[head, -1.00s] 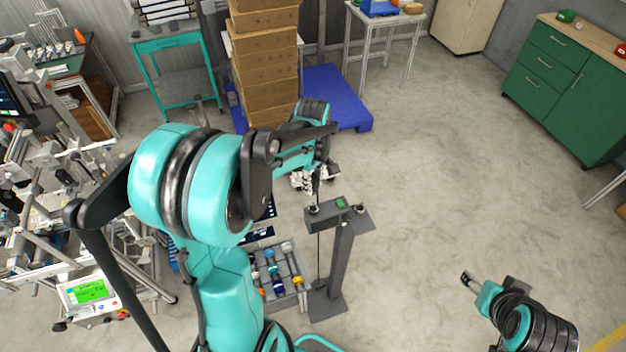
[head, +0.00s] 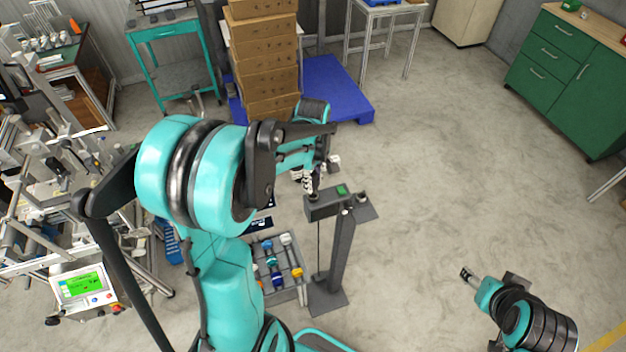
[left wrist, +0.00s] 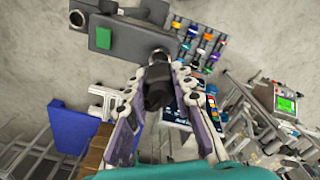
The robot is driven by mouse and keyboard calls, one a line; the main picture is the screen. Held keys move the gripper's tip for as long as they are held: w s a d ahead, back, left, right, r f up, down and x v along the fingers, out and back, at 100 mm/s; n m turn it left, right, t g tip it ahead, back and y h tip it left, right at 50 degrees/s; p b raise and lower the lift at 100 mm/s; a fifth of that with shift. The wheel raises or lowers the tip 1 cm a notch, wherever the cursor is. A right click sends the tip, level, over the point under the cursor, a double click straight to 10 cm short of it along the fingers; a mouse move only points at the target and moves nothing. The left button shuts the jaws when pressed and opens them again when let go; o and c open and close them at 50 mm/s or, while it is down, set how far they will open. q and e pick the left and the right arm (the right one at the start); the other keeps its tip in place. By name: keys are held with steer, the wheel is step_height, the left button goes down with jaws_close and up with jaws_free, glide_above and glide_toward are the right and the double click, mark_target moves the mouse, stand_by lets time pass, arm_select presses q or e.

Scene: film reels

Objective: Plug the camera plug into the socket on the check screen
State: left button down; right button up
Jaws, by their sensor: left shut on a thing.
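The check screen (head: 328,205) is a dark grey box with a small green display, on a grey post with a flat foot. It has a round metal fitting near each end. My left gripper (head: 311,190) is at its left end. In the left wrist view, the gripper (left wrist: 157,85) is shut on the black camera plug (left wrist: 157,90). The plug's front end meets the metal ring (left wrist: 150,54) at the box's edge; how deep it sits is hidden. The other fitting (left wrist: 77,18) is clear. My right gripper (head: 467,274) is far off at lower right, its fingers too small to judge.
A grey tray of colourful parts (head: 303,287) lies left of the post. A white panel with a green screen (head: 82,287) stands at lower left. Stacked cartons (head: 265,60) and a blue pallet (head: 335,88) stand behind. The floor to the right is open.

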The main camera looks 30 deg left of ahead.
arm_select(q)
steer(key=shift+f+b, duration=1.7)
steer(key=shift+f, duration=0.25)
steer(key=c, duration=1.2)
jaws_free()
step_height(320, 180, up, 12)
steer(key=shift+r, duration=0.1)
steer(key=s+d+f+m+t+b, duration=0.2)
steer(key=s+d+f+m+b, duration=0.1)
steer(key=f+m+b, duration=0.2)
steer(key=s+d+f+m+t+b, duration=0.2)
steer(key=s+d+f+m+b, duration=0.2)
steer(key=f+b, duration=0.4)
steer(key=s+d+f+m+t+b, duration=0.3)
steer(key=s+f+m+b, duration=0.1)
steer(key=f+m+b, duration=0.3)
steer(key=shift+d+f+b, duration=0.15)
steer(key=shift+f+b, duration=0.05)
steer(key=shift+f, duration=0.45)
steer(key=shift+d+f+b, duration=0.15)
steer(key=shift+f, duration=0.45)
